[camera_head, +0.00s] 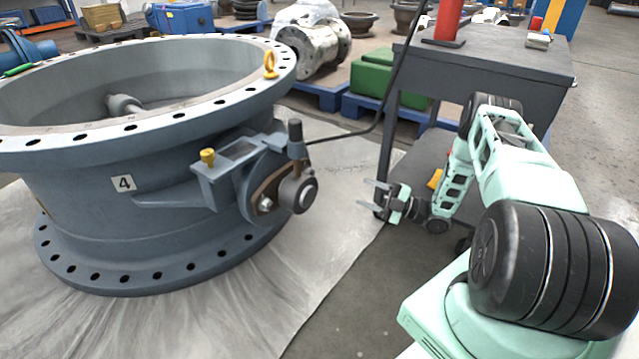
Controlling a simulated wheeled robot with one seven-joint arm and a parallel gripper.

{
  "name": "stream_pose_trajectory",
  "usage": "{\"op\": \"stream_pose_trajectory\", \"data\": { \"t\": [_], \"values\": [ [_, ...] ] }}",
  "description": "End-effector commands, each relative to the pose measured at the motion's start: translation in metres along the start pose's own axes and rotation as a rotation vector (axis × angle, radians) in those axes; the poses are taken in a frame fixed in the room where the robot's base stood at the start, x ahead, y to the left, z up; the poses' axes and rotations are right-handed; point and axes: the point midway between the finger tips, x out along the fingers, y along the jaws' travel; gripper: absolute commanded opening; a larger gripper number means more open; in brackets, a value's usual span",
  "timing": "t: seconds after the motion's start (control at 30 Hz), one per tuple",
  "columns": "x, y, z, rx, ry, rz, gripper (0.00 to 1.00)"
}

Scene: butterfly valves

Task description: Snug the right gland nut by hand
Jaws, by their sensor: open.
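A big grey valve body (90,190) marked 4 lies flat on the left, bore facing up. Its shaft housing on the right side carries a brown gland flange (268,188) around a dark round shaft end (305,192). One bright gland nut (265,204) shows at the flange's lower left. The right gland nut cannot be made out; the shaft end and housing cover that side. My gripper (368,193) is open and empty, its two fingers pointing left toward the shaft end, with a clear gap between.
A grey bracket (225,165) with a yellow cap (208,156) juts out beside the gland. A dark upright post (295,135) has a black cable running to the right. A dark workbench (490,60) stands behind my arm. Pale sheeting (330,215) covers the floor under the valve.

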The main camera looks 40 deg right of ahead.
Motion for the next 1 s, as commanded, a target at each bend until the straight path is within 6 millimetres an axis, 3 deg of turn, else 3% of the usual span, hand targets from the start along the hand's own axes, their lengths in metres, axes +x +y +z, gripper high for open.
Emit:
{"op": "stream_pose_trajectory", "data": {
  "t": [0.6, 0.8, 1.0],
  "values": [
    [0.123, -0.004, 0.001, -0.002, 0.003, -0.002, 0.49],
    [0.151, -0.003, 0.001, -0.001, 0.002, -0.003, 0.49],
    [0.162, -0.001, -0.001, 0.000, 0.001, -0.002, 0.49]
  ]
}}
